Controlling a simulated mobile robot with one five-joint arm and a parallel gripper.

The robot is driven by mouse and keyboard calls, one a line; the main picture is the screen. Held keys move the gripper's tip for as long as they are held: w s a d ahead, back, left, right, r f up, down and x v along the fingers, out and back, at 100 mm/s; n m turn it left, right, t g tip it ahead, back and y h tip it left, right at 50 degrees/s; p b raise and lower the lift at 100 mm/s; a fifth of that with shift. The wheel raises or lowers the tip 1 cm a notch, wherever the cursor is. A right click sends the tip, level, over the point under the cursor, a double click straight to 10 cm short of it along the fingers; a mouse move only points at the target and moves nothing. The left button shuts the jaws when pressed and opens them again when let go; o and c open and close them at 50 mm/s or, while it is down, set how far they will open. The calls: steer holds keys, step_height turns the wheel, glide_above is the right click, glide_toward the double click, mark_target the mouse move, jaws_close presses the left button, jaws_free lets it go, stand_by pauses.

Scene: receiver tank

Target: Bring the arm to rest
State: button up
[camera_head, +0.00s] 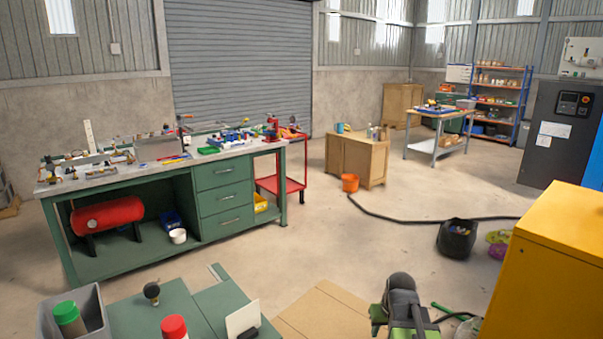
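I see no part of my arm or my gripper that I can make out in the head view. A red receiver tank (107,215) lies on its side on dark feet, on the lower shelf of the green workbench (222,199). A dark grey and green machine (401,305) stands at the bottom edge, partly cut off. I cannot tell what it is.
Tools and parts cover the workbench top. A near green surface (150,315) holds a grey bin (92,309) and red-capped bottle (174,328). A yellow cabinet (545,270) blocks the right. Middle floor is open.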

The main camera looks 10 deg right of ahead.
steer(key=s+a+n+g, duration=0.1)
steer(key=s+a, duration=0.2)
steer(key=a, duration=0.6)
steer(key=s+a+n+g, duration=0.1)
steer(key=s+a, duration=0.1)
steer(key=a, duration=0.7)
step_height(320, 180, up, 11)
steer(key=s+d+g+p, duration=0.1)
steer(key=s+p, duration=0.1)
steer(key=p, duration=1)
steer(key=shift+s+d+r+m, duration=0.15)
steer(key=shift+s+d+m, duration=0.1)
steer(key=shift+m, duration=0.15)
